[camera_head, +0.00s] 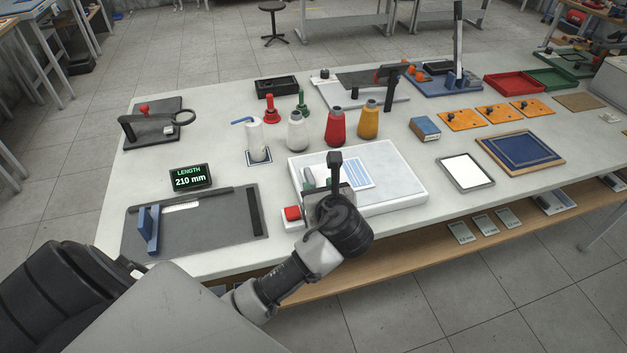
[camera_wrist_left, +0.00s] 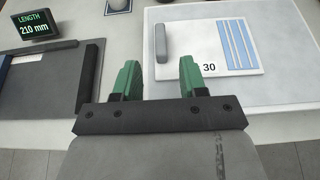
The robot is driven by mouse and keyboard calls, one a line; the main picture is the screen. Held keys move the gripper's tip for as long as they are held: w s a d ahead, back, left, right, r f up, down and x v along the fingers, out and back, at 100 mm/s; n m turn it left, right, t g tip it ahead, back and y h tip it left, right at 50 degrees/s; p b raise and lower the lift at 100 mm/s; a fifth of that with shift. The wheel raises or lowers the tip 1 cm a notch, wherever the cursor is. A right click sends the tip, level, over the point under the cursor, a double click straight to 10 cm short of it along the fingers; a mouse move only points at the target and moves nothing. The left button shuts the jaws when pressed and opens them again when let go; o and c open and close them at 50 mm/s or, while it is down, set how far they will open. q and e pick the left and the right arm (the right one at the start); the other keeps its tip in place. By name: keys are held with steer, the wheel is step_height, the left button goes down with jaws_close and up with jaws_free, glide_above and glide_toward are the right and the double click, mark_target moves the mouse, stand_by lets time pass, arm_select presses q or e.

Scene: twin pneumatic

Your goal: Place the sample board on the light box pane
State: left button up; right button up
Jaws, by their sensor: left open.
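The sample board (camera_head: 358,172) is a white plate with blue stripes, the number 30 and a grey bar-shaped handle. It lies flat on the pale top of the large white light box (camera_head: 401,184), toward the left side; in the left wrist view the board (camera_wrist_left: 208,62) shows its handle (camera_wrist_left: 160,42). My left gripper (camera_head: 322,178) is open and empty at the box's near left. In the left wrist view its green fingertips (camera_wrist_left: 159,68) point toward the handle, just short of it. The gripper partly hides the board in the head view. My right gripper is not in view.
A red button block (camera_head: 292,213) sits at the box's near left corner. Left are a grey length gauge (camera_head: 210,222) and its display (camera_head: 190,177). Thread cones (camera_head: 335,127) stand behind. A grey-framed white panel (camera_head: 465,172) lies to the right.

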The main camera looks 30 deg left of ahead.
arm_select(q)
steer(key=v, duration=0.5)
stand_by(0.4)
